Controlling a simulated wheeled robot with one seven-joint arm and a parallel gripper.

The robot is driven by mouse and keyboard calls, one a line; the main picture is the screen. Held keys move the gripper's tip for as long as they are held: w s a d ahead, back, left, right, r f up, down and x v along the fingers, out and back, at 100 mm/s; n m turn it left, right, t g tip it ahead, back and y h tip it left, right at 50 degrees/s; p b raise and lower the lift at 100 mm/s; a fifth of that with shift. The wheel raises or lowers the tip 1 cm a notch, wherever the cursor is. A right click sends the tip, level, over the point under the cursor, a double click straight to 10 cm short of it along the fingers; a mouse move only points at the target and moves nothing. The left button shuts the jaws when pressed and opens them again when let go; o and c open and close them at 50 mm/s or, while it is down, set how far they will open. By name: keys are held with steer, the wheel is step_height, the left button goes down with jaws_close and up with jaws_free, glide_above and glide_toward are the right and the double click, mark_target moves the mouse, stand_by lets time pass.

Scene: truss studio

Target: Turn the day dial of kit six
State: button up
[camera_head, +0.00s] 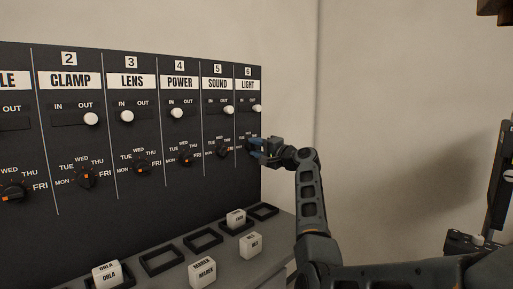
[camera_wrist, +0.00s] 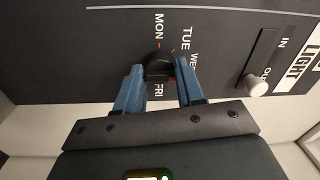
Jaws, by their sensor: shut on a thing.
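The kit six panel is headed LIGHT (camera_head: 248,85) and sits at the right end of the dark board. Its day dial (camera_wrist: 160,64) is a black knob ringed by day names, with MON, TUE, WED and FRI readable in the wrist view. A small orange mark shows by the dial's edge on the MON and TUE side; the exact setting is hard to tell. My gripper (camera_wrist: 160,78) has its two blue fingers closed on opposite sides of the dial. In the head view my gripper (camera_head: 258,149) covers most of this dial.
Kit six's white slide knob (camera_head: 257,108) stands at OUT, above the dial. The SOUND dial (camera_head: 222,151) is close on the left. Below, a grey ledge carries black square frames (camera_head: 203,240) and white labelled blocks (camera_head: 202,273). Open room lies right of the board.

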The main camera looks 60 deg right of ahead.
steer(key=shift+s+d+f, duration=0.1)
steer(key=shift+f, duration=0.1)
steer(key=o, duration=0.8)
steer(key=shift+o, duration=1.1)
steer(key=shift+r, duration=0.1)
steer(key=b+v, duration=0.1)
steer(key=v, duration=0.6)
steer(key=shift+s, duration=0.35)
